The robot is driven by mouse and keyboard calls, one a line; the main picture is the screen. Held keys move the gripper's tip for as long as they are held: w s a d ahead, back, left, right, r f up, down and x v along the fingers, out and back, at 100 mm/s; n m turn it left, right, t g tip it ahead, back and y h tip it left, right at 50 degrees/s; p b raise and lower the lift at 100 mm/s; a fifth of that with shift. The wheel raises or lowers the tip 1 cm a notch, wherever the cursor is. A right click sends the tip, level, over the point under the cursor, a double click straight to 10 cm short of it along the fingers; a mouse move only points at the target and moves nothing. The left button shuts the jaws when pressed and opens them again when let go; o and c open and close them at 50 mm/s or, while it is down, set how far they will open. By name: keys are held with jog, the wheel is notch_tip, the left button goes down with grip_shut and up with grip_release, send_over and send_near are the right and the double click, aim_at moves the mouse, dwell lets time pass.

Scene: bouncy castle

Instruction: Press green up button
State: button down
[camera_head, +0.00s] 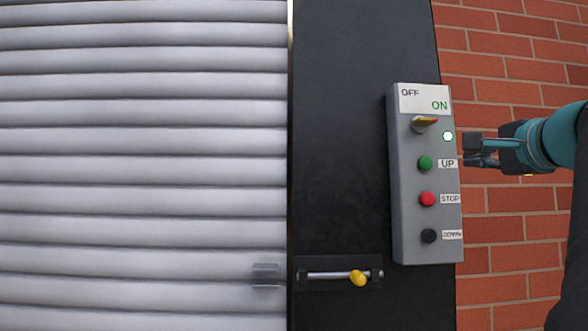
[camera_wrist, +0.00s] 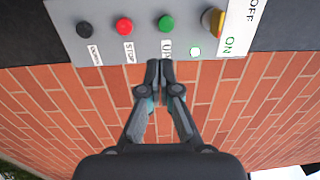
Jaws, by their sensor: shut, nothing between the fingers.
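The green UP button (camera_head: 425,163) sits on a grey control box (camera_head: 408,220), between the yellow knob (camera_head: 425,123) above and the red STOP button (camera_head: 428,199) below. It also shows in the wrist view (camera_wrist: 166,23), just beyond my fingertips. My gripper (camera_head: 472,150) is shut and empty, to the right of the box at about the height of the UP label. In the wrist view the closed fingertips (camera_wrist: 160,66) point towards the UP label, partly covering it. I cannot tell the exact gap to the box.
A black DOWN button (camera_head: 429,236) is lowest on the box. A small light (camera_head: 448,136) glows near ON. A bolt with a yellow knob (camera_head: 358,278) is on the black post (camera_head: 345,130). A grey roller shutter (camera_head: 140,150) stands left, a brick wall (camera_head: 515,240) right.

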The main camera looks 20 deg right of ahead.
aim_at(427, 168)
jog(key=shift+w, duration=0.1)
jog(key=p+x, duration=0.2)
jog(key=x, duration=1.2)
jog(key=shift+p, duration=0.3)
